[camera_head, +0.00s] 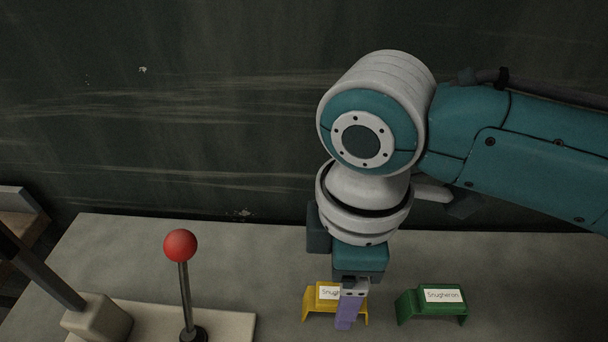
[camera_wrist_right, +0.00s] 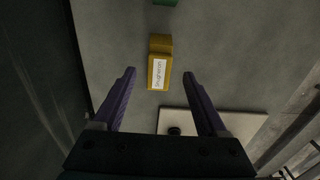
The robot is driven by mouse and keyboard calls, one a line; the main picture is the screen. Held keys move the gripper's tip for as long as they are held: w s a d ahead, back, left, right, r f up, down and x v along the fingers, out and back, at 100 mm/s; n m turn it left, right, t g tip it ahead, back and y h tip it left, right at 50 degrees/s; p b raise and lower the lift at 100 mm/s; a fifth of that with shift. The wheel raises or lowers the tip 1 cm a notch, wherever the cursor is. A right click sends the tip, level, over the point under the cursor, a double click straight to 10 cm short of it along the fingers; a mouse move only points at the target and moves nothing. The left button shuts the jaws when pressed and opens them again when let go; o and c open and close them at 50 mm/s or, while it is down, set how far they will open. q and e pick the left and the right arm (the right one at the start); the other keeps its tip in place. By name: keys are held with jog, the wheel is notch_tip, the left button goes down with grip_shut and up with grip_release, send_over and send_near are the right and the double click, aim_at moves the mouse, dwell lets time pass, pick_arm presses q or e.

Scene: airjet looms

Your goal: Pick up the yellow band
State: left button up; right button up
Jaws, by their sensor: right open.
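The yellow band (camera_head: 325,297) is a bridge-shaped piece with a white label, standing on the grey table top. My right gripper (camera_head: 347,325) reaches down from above and its purple finger hides part of the band. In the right wrist view the yellow band (camera_wrist_right: 160,64) shows between and a little beyond the open purple fingertips (camera_wrist_right: 159,76), with room on both sides. The right gripper is empty. How high the fingers are above the table is hard to tell. My left gripper is not in view.
A green band (camera_head: 432,304) with a similar label stands to the right of the yellow one. A lever with a red ball knob (camera_head: 180,245) rises from a pale plate (camera_head: 235,322) on the left. A dark wall (camera_head: 150,110) stands behind the table (camera_head: 260,250).

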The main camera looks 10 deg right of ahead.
aim_at(338, 293)
notch_tip(338, 293, down, 4)
jog(key=shift+w+a+f+b, duration=0.1)
jog(key=shift+a+b, duration=0.05)
jog(key=shift+b, duration=0.25)
grip_shut()
dwell(0.3)
